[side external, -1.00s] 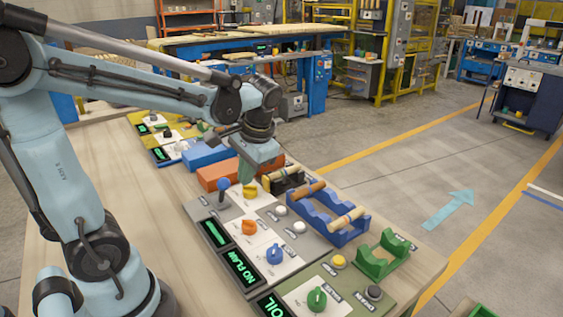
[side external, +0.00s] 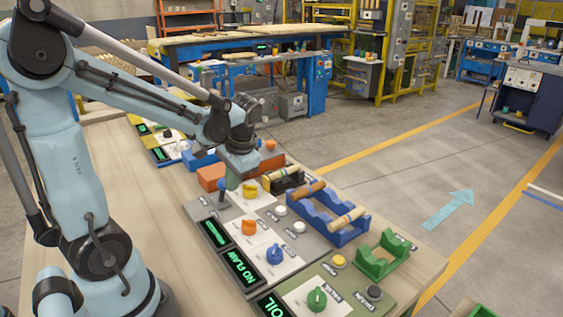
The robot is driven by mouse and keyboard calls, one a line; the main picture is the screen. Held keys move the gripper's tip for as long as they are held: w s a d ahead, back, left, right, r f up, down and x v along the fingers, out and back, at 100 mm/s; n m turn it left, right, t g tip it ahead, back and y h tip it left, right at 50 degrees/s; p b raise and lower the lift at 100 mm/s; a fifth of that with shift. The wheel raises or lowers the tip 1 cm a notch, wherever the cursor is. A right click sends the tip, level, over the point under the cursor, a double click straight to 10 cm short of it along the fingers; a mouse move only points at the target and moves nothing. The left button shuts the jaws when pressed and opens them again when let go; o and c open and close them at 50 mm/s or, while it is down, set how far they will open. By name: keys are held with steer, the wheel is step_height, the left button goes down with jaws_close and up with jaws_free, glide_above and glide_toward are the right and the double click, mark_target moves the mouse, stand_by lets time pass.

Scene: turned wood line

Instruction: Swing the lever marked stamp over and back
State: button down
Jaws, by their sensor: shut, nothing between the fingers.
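Nearby are a yellow knob (side external: 250,190), an orange knob (side external: 249,227) and a blue knob (side external: 274,253). A blue cradle (side external: 325,232) holds turned wood pieces. An orange block (side external: 211,177) lies behind the lever. Bare tabletop (side external: 165,235) lies left of the panels.

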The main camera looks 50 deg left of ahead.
steer(key=shift+a+r, duration=0.1)
steer(key=shift+a+r+h, duration=0.15)
steer(key=shift+a+h, duration=0.1)
steer(key=shift+h, duration=0.15)
steer(key=shift+a+r+h, duration=0.25)
steer(key=shift+a+h, duration=0.1)
steer(key=shift+a, duration=0.15)
steer(key=shift+a+r+h, duration=0.2)
steer(key=shift+a+h, duration=0.15)
steer(key=shift+a, duration=0.1)
steer(key=a, duration=0.6)
steer(key=shift+a+r+h, duration=0.4)
steer(key=shift+r, duration=0.85)
